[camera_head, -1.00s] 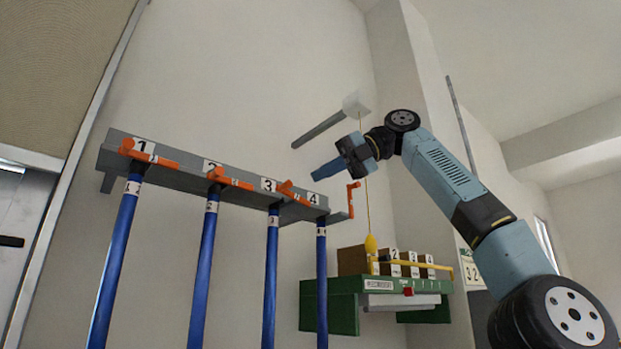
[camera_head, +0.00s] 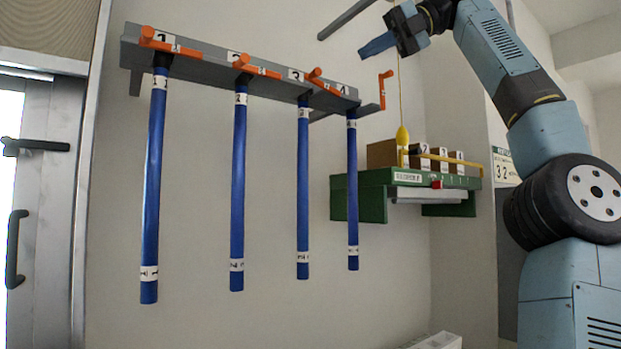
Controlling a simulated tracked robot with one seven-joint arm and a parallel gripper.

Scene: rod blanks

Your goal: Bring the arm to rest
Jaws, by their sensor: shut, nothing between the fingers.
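My gripper (camera_head: 375,46) is at the top of the view, right of centre, at the end of my raised, bent arm. Its fingers point to the left and a little down, and they are shut with nothing between them. It is in front of the wall, above and to the right of the grey rack (camera_head: 220,66). In the picture it appears apart from the rack and from the green shelf (camera_head: 372,188) below it.
Several blue rods, such as the leftmost one (camera_head: 153,190), hang from the numbered rack with orange levers (camera_head: 172,46). A yellow plumb-like weight (camera_head: 402,140) hangs on a cord before boxes (camera_head: 382,153) on the shelf. A door (camera_head: 35,200) is at left.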

